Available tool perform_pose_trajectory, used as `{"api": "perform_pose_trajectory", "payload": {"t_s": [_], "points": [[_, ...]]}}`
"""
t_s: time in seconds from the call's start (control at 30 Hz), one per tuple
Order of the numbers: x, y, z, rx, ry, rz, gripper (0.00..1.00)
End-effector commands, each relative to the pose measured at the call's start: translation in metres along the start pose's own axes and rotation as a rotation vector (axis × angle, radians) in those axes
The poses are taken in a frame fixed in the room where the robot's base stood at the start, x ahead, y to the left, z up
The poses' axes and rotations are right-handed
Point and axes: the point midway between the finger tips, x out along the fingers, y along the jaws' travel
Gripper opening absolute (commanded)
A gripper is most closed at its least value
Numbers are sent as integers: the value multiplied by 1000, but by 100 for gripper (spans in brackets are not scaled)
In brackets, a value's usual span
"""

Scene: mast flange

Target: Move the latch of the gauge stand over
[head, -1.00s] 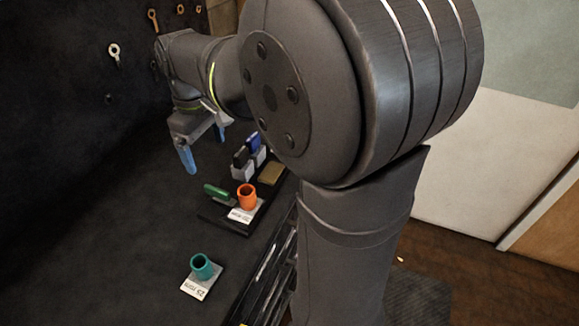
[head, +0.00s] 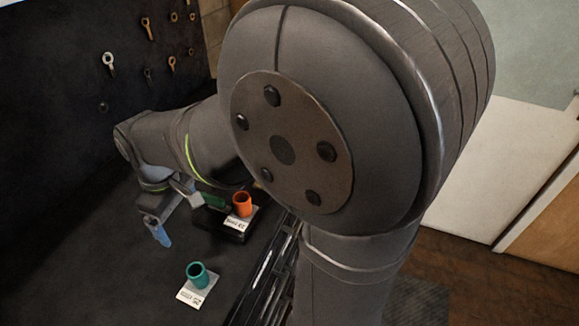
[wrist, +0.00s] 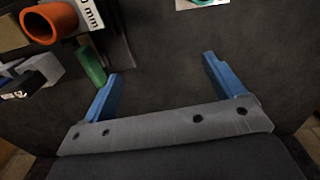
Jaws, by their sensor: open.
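The gauge stand (head: 231,236) is a dark base with an orange ring or cup (head: 242,204) and a white label on it. A green bar (head: 213,201), which looks like the latch, sits to the left of the orange cup, partly hidden by my arm. In the wrist view the green bar (wrist: 90,65) lies just beyond the left blue finger, outside the jaws. My gripper (wrist: 161,69) is open and empty, its two blue fingers wide apart over dark bench. In the head view my gripper (head: 160,236) is left of the stand; its far finger is mostly hidden.
A teal cup (head: 197,274) on a labelled plate stands nearer on the bench. Grey and dark blocks (wrist: 40,72) lie beside the stand in the wrist view. Bench left of the stand is clear.

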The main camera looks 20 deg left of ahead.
Motion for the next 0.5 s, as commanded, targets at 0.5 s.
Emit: {"api": "perform_pose_trajectory", "payload": {"t_s": [0.5], "points": [[-25, 56, 61, 15, 0, 0, 87]]}}
